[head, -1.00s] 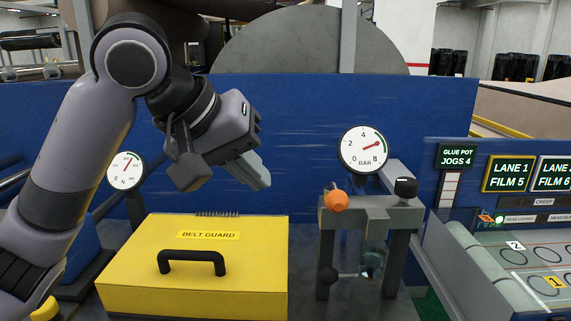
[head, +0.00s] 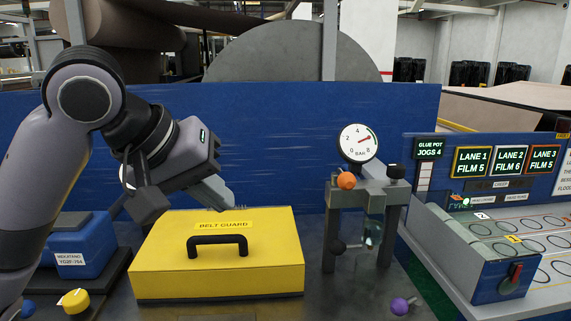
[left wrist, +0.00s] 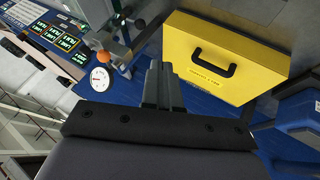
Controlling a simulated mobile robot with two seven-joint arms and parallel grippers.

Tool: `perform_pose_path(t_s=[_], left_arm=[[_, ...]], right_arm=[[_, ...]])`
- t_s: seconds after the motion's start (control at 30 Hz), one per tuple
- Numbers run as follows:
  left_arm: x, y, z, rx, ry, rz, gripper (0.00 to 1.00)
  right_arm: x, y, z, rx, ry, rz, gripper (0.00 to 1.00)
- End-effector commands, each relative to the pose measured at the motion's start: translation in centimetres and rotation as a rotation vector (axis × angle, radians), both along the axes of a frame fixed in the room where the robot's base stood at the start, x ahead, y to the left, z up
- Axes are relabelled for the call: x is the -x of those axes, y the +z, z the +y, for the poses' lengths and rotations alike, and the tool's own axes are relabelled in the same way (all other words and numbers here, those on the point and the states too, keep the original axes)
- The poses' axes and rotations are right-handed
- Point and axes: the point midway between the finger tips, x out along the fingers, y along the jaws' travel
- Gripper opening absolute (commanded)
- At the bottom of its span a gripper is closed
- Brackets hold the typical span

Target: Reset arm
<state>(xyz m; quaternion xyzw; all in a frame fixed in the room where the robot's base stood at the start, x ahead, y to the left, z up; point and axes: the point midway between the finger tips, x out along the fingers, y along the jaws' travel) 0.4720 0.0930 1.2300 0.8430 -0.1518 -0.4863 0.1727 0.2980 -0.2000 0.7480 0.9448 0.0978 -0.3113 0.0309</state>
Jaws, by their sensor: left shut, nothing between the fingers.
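My left gripper (head: 222,193) is shut and empty. In the head view it hangs in the air at the back left of the yellow belt guard (head: 255,262), with its fingers pointing down to the right. In the left wrist view the fingers (left wrist: 163,72) are together with nothing between them, and the yellow belt guard (left wrist: 245,75) lies beyond them to the right. The belt guard is closed, with a black handle on top. My right gripper is in neither view.
A bar gauge (head: 358,142) stands on a grey stand (head: 372,192) with an orange knob (head: 346,181). A blue box (head: 78,247) and a yellow knob (head: 76,300) are at the left. A purple knob (head: 400,306) is in front. A lane panel (head: 505,163) stands at the right.

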Motion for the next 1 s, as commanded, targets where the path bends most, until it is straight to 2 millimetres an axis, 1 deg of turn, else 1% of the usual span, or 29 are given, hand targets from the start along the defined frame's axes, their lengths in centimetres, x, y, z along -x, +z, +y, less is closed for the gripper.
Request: perform_pose_path(t_s=[0.03,0.17,0.27,0.3,0.47,0.6,0.77,0.8,0.87,0.9,1.0], left_arm=[[-0.1,-1.7,-0.2,0.001,-0.014,0.01,0.0],[-0.3,-5.1,-0.4,0.0,-0.048,0.003,0.0],[-0.2,-8.1,-0.3,-0.001,-0.071,0.0,0.0],[-0.1,-9.4,-0.3,-0.002,-0.078,-0.002,0.0],[0.8,-14.6,0.1,-0.009,-0.104,-0.012,0.0],[2.1,-19.0,0.7,-0.025,-0.113,-0.015,0.0],[4.2,-23.7,2.0,-0.058,-0.11,-0.015,0.0],[4.9,-24.8,2.3,-0.069,-0.109,-0.014,0.0],[5.9,-26.4,3.0,-0.088,-0.105,-0.011,0.0],[6.7,-27.5,3.4,-0.102,-0.103,-0.006,0.0],[8.7,-30.1,4.7,-0.144,-0.096,0.005,0.0]], right_arm=[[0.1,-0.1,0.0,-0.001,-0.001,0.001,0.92],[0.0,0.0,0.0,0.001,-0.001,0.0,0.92],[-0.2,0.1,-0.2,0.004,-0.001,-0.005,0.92],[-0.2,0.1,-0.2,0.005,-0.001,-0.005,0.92],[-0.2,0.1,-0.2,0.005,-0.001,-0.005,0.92],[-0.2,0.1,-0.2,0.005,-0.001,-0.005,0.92],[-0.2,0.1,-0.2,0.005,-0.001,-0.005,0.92],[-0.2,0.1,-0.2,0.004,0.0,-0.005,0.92],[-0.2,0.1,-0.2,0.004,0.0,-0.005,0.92],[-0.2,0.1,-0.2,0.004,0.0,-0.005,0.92],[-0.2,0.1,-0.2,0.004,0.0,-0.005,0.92]])
